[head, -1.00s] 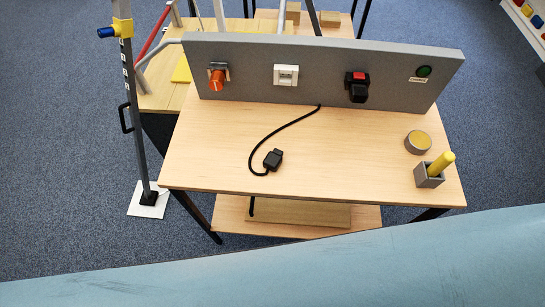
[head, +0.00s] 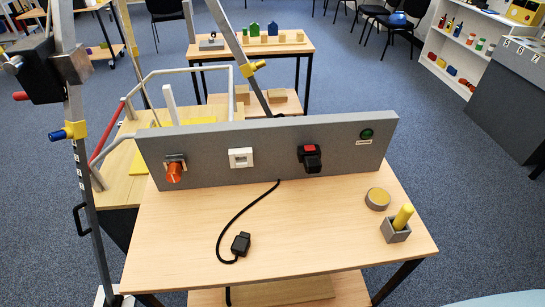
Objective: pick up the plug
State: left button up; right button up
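The black plug (head: 241,242) lies on the light wooden table top (head: 310,235), left of its middle and near the front edge. Its black cord (head: 236,215) curves from the foot of the grey panel (head: 205,177) down to the plug, and a piece of cord also shows below the table's front edge. A white socket (head: 241,158) is set in the panel. Neither of my grippers shows in the head view, and nothing touches the plug.
The panel also carries an orange knob (head: 174,172), a black and red switch (head: 310,157) and a green light (head: 367,134). A round yellow-topped disc (head: 377,198) and a grey holder (head: 396,232) with a yellow peg stand at the right. A grey post (head: 88,205) stands left of the table.

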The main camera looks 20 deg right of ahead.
aim_at(241, 244)
jog(key=u, duration=1.1)
jog(key=k, duration=0.6)
jog(key=u, duration=0.1)
